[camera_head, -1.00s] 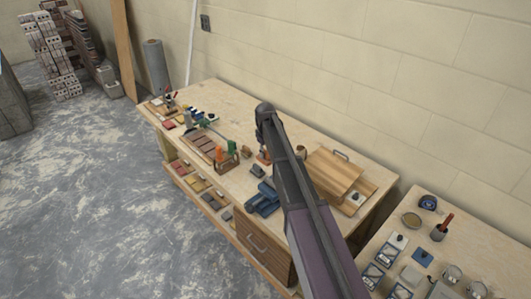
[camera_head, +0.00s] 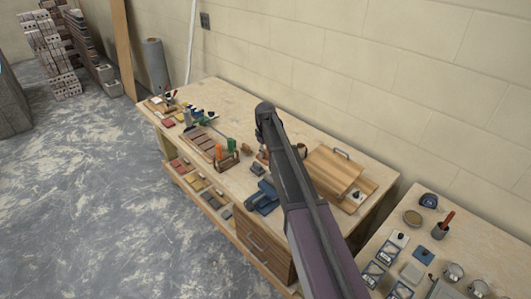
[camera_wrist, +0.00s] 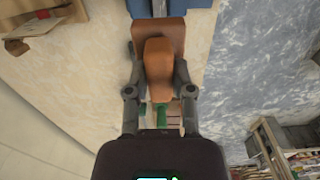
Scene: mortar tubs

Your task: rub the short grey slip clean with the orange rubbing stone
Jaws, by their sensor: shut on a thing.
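My gripper (camera_wrist: 160,85) is shut on the orange rubbing stone (camera_wrist: 158,65), which sits between its two fingers in the wrist view. A broader orange-brown part lies just beyond the fingertips; I cannot tell whether it belongs to the stone. A blue fixture (camera_wrist: 168,7) is at the top edge there, and it also shows on the bench in the head view (camera_head: 262,197). A small grey piece (camera_head: 257,169) lies behind the blue fixture. I cannot tell for sure which grey piece is the short slip. My arm hides part of the work area.
A second table (camera_head: 486,233) with tools stands at the right. A wall is behind.

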